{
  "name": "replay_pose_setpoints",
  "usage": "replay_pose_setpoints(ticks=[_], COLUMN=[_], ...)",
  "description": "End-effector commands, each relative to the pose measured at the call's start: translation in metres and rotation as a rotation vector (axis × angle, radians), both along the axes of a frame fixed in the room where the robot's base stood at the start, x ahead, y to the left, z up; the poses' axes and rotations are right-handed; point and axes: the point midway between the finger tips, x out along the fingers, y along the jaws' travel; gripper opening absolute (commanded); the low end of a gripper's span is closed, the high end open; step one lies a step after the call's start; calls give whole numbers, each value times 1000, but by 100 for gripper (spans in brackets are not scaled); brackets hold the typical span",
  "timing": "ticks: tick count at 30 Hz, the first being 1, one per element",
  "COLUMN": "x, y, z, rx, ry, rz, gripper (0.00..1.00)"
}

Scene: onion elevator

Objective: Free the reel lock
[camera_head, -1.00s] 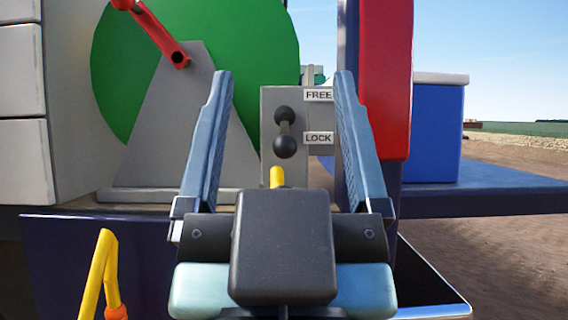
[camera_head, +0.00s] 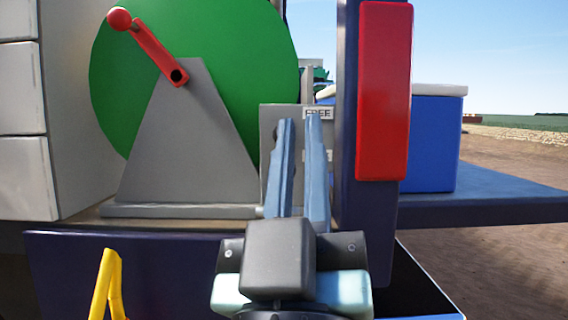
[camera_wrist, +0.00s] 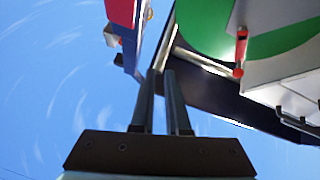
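In the head view, my gripper (camera_head: 299,122) reaches up in front of the grey reel lock plate (camera_head: 266,150). Its two fingers are close together with a narrow gap between them. The FREE label (camera_head: 318,112) shows behind the fingertips; the LOCK label is mostly covered. A dark bit of the lock lever (camera_head: 281,130) shows beside the left finger. Its knob is hidden, so I cannot tell whether the fingers touch it. In the wrist view, the gripper (camera_wrist: 161,72) again has a small gap, with nothing clearly seen between the fingers.
The green reel (camera_head: 230,60) with its red crank (camera_head: 150,45) stands left of the lock on a grey stand (camera_head: 185,150). A dark post with a red panel (camera_head: 384,95) stands close on the right. A blue box (camera_head: 433,140) is beyond. A yellow bent bar (camera_head: 108,285) is low left.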

Motion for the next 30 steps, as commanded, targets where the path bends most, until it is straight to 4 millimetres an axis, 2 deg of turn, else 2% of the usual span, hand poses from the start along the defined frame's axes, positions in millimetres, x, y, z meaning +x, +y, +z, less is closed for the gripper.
replay_pose_setpoints(ticks=[1, 2, 9, 15, 22, 30], x=[11, 16, 52, 75, 94, 104], y=[-3, -5, -17, -24, -27, -26], z=[14, 14, 14, 9, -1, -17], rx=[-46, -76, -341, -599, -935, -1378], ry=[34, 53, 194, 313, 436, 542], rz=[-59, -95, -364, -558, -744, -904], gripper=[2, 0, 0, 0, 0, 0])
